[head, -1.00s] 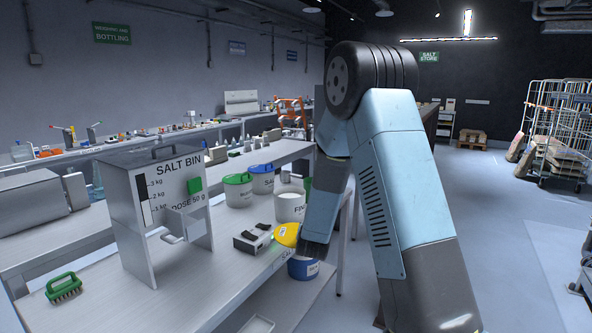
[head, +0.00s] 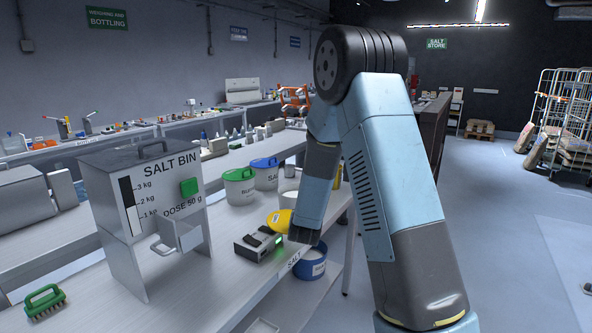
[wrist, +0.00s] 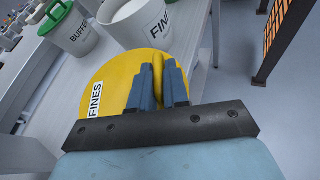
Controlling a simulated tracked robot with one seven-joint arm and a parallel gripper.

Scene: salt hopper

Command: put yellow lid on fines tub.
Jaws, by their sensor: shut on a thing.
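The yellow lid (wrist: 110,76), with a FINES label on it, is in my gripper (wrist: 159,66). In the wrist view the two blue fingers are close together over its right part, pinching it. The lid also shows in the head view (head: 279,220), beside my forearm; its height above the bench is hard to tell. The white fines tub (wrist: 148,24) stands just beyond the lid in the wrist view, with no lid seen on it. In the head view my forearm hides most of the tub (head: 290,188). The gripper fingers are hidden in the head view.
A green-lidded buffer tub (head: 239,188) and a blue-lidded tub (head: 265,175) stand left of the fines tub. A dark device with a green light (head: 258,243) sits nearer on the bench. The salt bin (head: 150,195) is at left.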

